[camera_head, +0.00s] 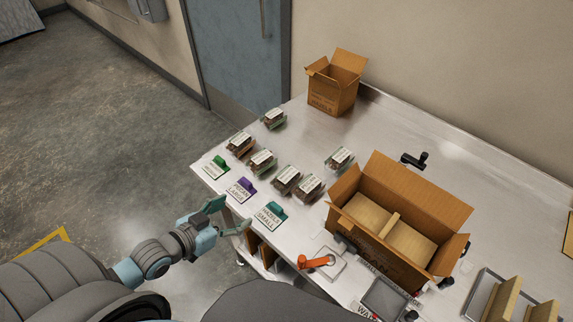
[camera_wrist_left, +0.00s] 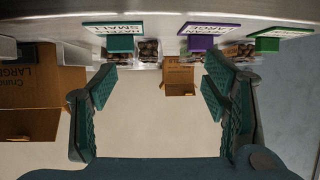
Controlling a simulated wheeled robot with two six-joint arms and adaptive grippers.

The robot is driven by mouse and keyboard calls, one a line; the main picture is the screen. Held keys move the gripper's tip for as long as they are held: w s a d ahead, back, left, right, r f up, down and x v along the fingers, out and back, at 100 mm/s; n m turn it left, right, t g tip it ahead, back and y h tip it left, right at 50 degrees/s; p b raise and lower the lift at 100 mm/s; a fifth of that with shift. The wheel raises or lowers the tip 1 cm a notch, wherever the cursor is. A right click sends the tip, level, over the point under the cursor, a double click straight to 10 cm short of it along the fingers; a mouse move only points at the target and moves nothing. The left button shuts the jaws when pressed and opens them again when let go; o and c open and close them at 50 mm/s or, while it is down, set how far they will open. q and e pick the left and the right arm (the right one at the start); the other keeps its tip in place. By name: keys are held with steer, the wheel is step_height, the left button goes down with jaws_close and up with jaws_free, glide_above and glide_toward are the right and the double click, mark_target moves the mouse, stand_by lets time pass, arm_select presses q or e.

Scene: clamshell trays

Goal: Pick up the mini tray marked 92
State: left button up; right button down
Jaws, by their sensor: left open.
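Several clear clamshell trays with brown contents and white labels sit on the steel table in the head view. They include a far one (camera_head: 274,118), a left one (camera_head: 239,143), one beside it (camera_head: 262,160), two in the middle (camera_head: 286,179) (camera_head: 310,187) and one to the right (camera_head: 340,158). Their label numbers are too small to read, so I cannot tell which is marked 92. My left gripper (camera_head: 229,216) is open and empty, off the table's near left edge. Its spread fingers show in the left wrist view (camera_wrist_left: 158,92). My right gripper is not in view.
Green (camera_head: 215,168), purple (camera_head: 242,190) and teal (camera_head: 272,214) sign holders line the table's near left edge. An open carton (camera_head: 375,245) stands at right, a smaller box (camera_head: 322,97) at the back. An orange-handled tool (camera_head: 317,262) lies near the front.

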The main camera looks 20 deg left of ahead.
arm_select(q)
step_height(320, 180, up, 3)
steer(key=d, duration=0.2)
steer(key=h+b, duration=0.1)
steer(key=b, duration=0.3)
glide_toward(275, 185)
steer(key=shift+w+d+f+m, duration=0.15)
steer(key=shift+w+d+f, duration=0.15)
steer(key=shift+f, duration=0.15)
steer(key=shift+w+d+f+m, duration=0.15)
steer(key=shift+w+d+f, duration=0.15)
steer(key=shift+f, duration=0.15)
steer(key=x, duration=0.2)
steer(key=b+x, duration=0.1)
steer(key=x, duration=0.1)
steer(key=r+x, duration=0.1)
steer(key=x, duration=0.1)
steer(key=shift+w+a+f, duration=0.1)
steer(key=shift+w, duration=0.45)
steer(key=shift+w+f, duration=0.2)
steer(key=shift+w, duration=0.25)
steer(key=shift+s, duration=0.1)
steer(key=c, duration=1.2)
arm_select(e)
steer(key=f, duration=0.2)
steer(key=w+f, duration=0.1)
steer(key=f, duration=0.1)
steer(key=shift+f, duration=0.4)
